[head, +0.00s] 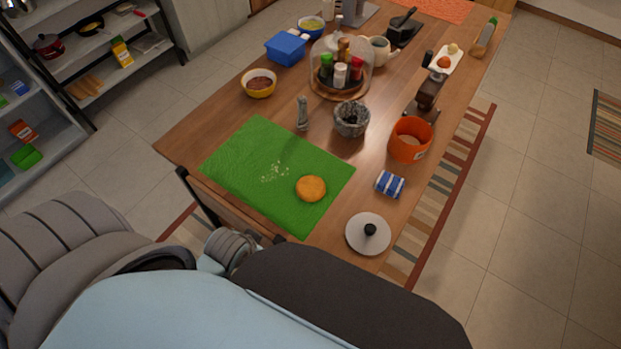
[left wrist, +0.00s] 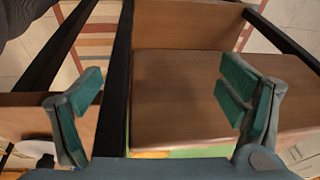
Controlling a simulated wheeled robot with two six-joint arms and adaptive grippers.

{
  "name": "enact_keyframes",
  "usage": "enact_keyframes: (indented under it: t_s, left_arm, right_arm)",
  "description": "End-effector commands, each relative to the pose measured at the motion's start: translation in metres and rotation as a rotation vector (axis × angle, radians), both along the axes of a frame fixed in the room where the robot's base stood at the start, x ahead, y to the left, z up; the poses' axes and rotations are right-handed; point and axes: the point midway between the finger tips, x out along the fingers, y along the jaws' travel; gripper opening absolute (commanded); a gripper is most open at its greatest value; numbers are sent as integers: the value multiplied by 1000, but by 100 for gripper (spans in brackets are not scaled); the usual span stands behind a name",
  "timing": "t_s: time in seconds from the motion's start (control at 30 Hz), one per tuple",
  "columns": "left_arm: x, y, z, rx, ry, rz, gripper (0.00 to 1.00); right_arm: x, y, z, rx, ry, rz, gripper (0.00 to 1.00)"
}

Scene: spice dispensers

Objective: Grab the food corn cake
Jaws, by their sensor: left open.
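The corn cake (head: 311,188) is a flat, round, orange-brown patty. It lies near the front right part of a green mat (head: 240,145) on the wooden table. My left gripper (left wrist: 162,95) is open and empty in the left wrist view, its teal-padded fingers wide apart. In that view a strip of green (left wrist: 205,152) shows at the bottom, with a small orange sliver that may be the corn cake; most of it is hidden. The left gripper's fingers do not show in the head view. My right gripper is not in view.
A wooden chair (head: 235,207) stands at the table's near edge. Right of the mat are a blue-and-white packet (head: 390,184), a round lid (head: 368,234) and an orange pot (head: 410,139). A stone mortar (head: 351,118) and grey pestle (head: 302,113) stand behind the mat.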

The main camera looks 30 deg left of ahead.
Motion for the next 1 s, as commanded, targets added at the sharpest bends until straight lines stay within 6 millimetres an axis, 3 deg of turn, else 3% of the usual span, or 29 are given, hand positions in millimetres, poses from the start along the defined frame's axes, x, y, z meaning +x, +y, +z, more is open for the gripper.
enact_keyframes:
  t_s: [0.03,0.17,0.2,0.23,0.43,0.63,0.77,0.9,1.0]
  left_arm:
    - [1,-2,27,0,-13,-3,89]
    - [2,-6,86,-10,-37,30,89]
    - [5,-7,109,-29,-47,90,89]
    - [9,-7,118,-50,-49,164,89]
    - [57,-8,93,-183,-24,690,89]
    - [117,-14,88,-308,1,1301,89]
    - [164,-22,100,-373,15,1785,89]
    - [209,-35,127,-397,12,2305,89]
    - [224,-40,140,-388,-1,2527,89]
  right_arm:
    - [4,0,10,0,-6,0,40]
    - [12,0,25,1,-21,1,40]
    - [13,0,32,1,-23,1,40]
    - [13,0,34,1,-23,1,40]
    - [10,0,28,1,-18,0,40]
    - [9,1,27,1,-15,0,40]
    - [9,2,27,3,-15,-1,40]
    - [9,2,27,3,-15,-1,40]
    - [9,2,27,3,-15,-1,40]
